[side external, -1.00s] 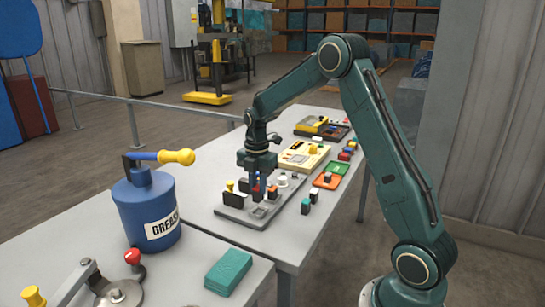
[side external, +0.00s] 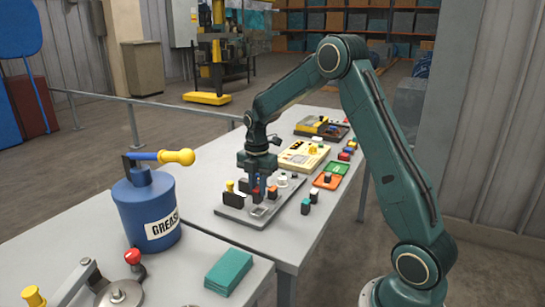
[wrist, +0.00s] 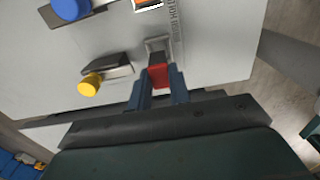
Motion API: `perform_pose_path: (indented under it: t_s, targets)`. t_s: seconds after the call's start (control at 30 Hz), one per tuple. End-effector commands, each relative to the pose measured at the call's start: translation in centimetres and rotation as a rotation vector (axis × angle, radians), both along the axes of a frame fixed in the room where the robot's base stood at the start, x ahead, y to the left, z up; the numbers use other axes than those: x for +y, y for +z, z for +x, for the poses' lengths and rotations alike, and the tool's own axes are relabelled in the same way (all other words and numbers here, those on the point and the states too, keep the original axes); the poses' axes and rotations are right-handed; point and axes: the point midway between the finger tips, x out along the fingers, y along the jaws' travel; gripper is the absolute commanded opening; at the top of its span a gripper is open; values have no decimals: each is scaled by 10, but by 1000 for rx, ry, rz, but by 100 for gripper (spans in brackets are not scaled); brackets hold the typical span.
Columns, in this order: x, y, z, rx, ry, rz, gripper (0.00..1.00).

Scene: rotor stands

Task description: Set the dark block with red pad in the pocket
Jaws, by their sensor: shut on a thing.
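My gripper (side external: 257,196) is over the grey tray (side external: 233,214) in the side view. In the wrist view my gripper (wrist: 160,88) is shut on the dark block with red pad (wrist: 160,75), its blue fingers on either side of the red part. The block's dark end reaches over the near part of a grey square pocket (wrist: 157,43) in the tray. The pocket (side external: 260,211) also shows below the fingers in the side view. Whether the block touches the pocket or is above it I cannot tell.
A dark piece with a yellow knob (wrist: 90,84) stands close beside the pocket. A blue round knob (wrist: 70,8) is further off. A dark block with a green top (side external: 305,206) stands right of the tray. A cream box (side external: 303,155) lies behind.

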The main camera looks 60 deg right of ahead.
Motion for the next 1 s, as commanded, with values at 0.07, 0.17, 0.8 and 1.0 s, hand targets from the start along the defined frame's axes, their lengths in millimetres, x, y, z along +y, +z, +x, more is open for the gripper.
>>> perform_pose_path:
  t_s: [0.07, 0.17, 0.8, 1.0]
  targets:
    - [0, 0, 0, 0, 0, 0, 0]
    - [0, 0, 0, 0, 0, 0, 0]
    - [0, -7, 0, 1, 0, 0, 0]
    - [0, -12, 0, 1, 0, 0, 0]
